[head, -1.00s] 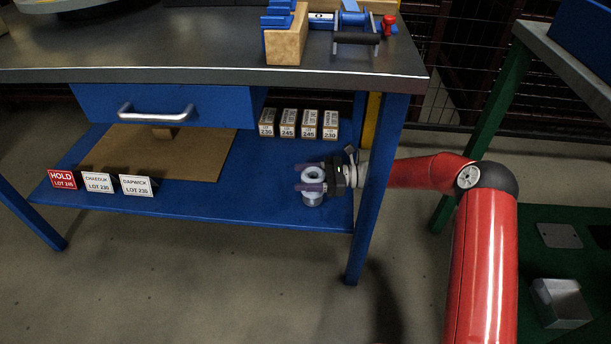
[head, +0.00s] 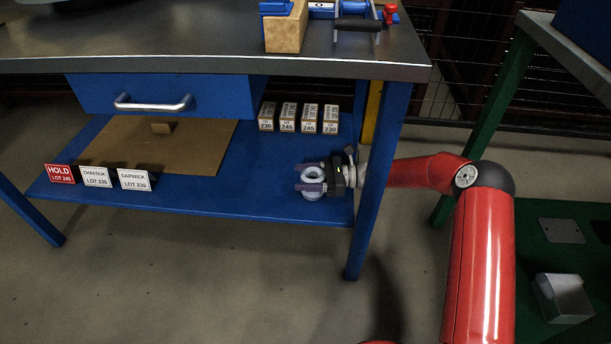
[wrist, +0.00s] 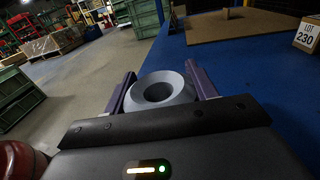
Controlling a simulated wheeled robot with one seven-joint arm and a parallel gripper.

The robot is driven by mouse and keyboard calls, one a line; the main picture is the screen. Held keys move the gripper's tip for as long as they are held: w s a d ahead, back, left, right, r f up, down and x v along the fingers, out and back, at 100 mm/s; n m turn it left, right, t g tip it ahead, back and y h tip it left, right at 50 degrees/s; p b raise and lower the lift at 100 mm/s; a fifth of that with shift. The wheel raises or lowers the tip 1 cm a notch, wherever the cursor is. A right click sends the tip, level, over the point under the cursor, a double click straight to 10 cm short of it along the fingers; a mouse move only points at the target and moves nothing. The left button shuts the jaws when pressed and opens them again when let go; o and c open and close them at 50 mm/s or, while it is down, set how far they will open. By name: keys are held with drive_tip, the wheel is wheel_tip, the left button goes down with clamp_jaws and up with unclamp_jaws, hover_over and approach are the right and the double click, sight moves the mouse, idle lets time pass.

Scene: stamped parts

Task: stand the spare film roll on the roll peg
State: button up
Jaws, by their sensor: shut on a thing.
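The spare film roll (head: 312,181) is a pale grey ring-shaped roll with a dark central hole, at the right end of the blue lower shelf in the head view. My gripper (head: 311,187) is shut on it, with a purple finger on either side. In the wrist view the roll (wrist: 160,90) sits between the fingers with its open bore facing the camera. Whether its underside touches the shelf is unclear. A small brown piece (head: 162,127) stands on a brown board; I cannot tell whether this is the roll peg.
The blue shelf (head: 200,197) carries the brown board (head: 190,155), several small lot boxes (head: 298,117) behind my gripper, and several sign cards (head: 97,177) at front left. A blue leg (head: 372,220) stands close to my wrist. The drawer and bench top overhang the shelf.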

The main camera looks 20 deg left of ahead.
drive_tip(key=shift+f, duration=0.45)
drive_tip(key=o, duration=1.1)
drive_tip(key=shift+o, duration=0.2)
drive_tip(key=shift+d, duration=0.1)
drive_tip(key=v, duration=0.7)
drive_tip(key=shift+w+d, duration=0.15)
drive_tip(key=shift+d, duration=0.15)
